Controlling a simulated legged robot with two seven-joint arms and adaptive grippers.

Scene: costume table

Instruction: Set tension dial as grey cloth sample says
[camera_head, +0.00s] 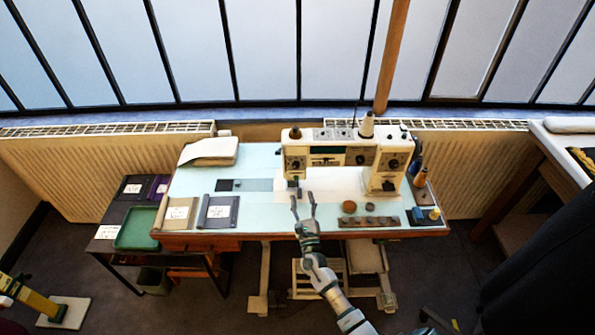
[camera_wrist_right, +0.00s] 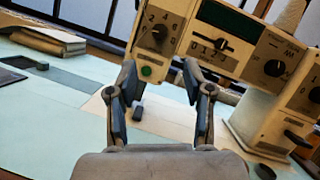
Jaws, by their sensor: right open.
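The cream sewing machine (camera_head: 324,143) stands at the table's back. In the right wrist view, a dial marked with numbers (camera_wrist_right: 158,34) is on its left head, above a green button. A second dial (camera_wrist_right: 275,68) and a partly cut-off third dial (camera_wrist_right: 316,93) are further right. I cannot read which is labelled tension. A grey cloth sample (camera_head: 205,221) with a white card lies on the table's left; its writing is too small to read. My right gripper (camera_head: 303,199) is open and empty in front of the machine, apart from the dials. My left gripper is out of view.
A beige cloth sample (camera_head: 164,221) lies left of the grey one. A thick book (camera_head: 209,150) lies at the back left. A strip of small pieces (camera_head: 368,222) and a round brown item (camera_head: 349,207) are front right. A green tray (camera_head: 137,228) stands on a lower side table.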

